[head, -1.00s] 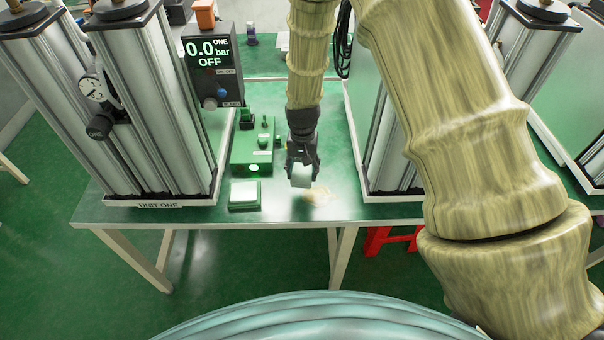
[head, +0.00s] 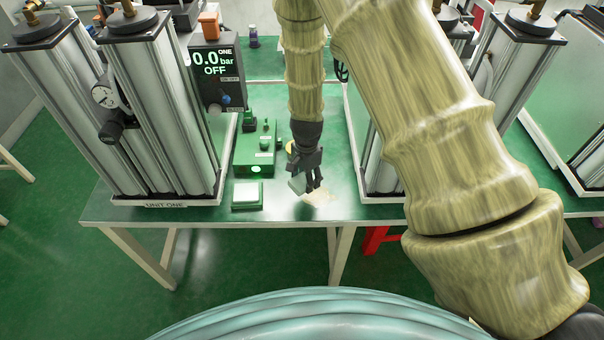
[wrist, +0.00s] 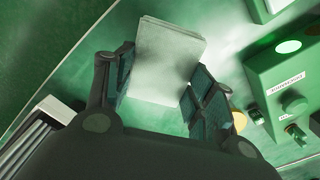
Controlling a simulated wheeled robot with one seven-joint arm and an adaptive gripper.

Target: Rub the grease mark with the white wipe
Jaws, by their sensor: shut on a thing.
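The white wipe (wrist: 165,62) is a pale folded block between the two fingers of my gripper (wrist: 160,92) in the wrist view. In the head view my gripper (head: 308,185) points down over the table's front part, shut on the wipe (head: 297,185), which is partly hidden by the fingers. The grease mark (head: 321,198) is a pale tan smear on the green table top, just right of and below the gripper. Whether the wipe touches the table is hard to tell. The mark is not clearly seen in the wrist view.
A green box with knobs (head: 254,153) and a small green block with a white top (head: 247,194) stand left of the gripper. Metal column units stand on both sides, the left one labelled UNIT ONE (head: 165,204). The table's front edge (head: 270,223) is close.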

